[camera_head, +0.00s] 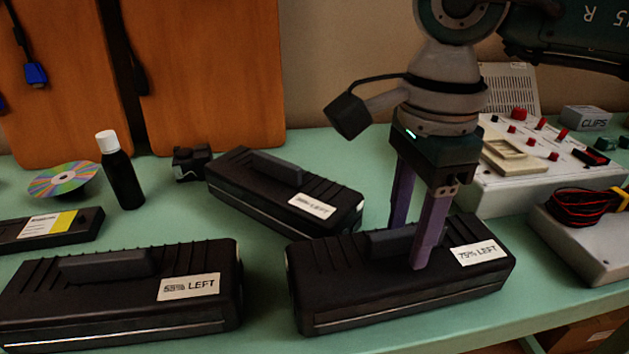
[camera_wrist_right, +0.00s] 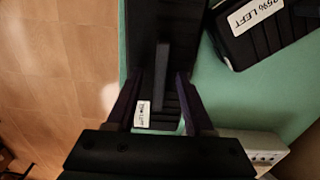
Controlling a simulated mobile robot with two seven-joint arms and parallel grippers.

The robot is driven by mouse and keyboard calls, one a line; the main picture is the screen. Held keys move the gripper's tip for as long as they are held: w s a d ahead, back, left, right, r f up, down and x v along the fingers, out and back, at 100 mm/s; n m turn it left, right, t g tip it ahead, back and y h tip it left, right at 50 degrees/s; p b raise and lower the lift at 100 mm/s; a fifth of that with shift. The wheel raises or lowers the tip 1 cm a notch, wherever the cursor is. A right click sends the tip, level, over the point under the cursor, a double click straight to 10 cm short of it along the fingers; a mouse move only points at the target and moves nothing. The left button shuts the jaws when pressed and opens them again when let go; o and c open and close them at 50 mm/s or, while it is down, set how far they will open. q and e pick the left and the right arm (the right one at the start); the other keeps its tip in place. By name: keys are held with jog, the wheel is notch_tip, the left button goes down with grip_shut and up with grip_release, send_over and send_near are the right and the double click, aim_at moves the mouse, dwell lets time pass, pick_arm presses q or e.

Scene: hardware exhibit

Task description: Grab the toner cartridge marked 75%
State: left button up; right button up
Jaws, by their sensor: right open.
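The toner cartridge marked 75% LEFT (camera_head: 335,292) is a long black box with a raised grip bar on top. It lies on the green table, front centre. My right gripper (camera_head: 408,248) points down over it, open, with its purple fingers on either side of the grip bar. In the right wrist view, the cartridge (camera_wrist_right: 142,40) lies below the open fingers (camera_wrist_right: 162,76), with the bar between them. I cannot tell whether the fingers touch it. My left gripper is out of view.
A black bottle (camera_head: 122,180) and a disc (camera_head: 63,181) are at back left. A white control panel (camera_head: 535,160) stands right. The table's front edge is close.

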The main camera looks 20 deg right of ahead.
grip_shut()
dwell(0.3)
jog(key=shift+r, duration=0.1)
dwell(1.0)
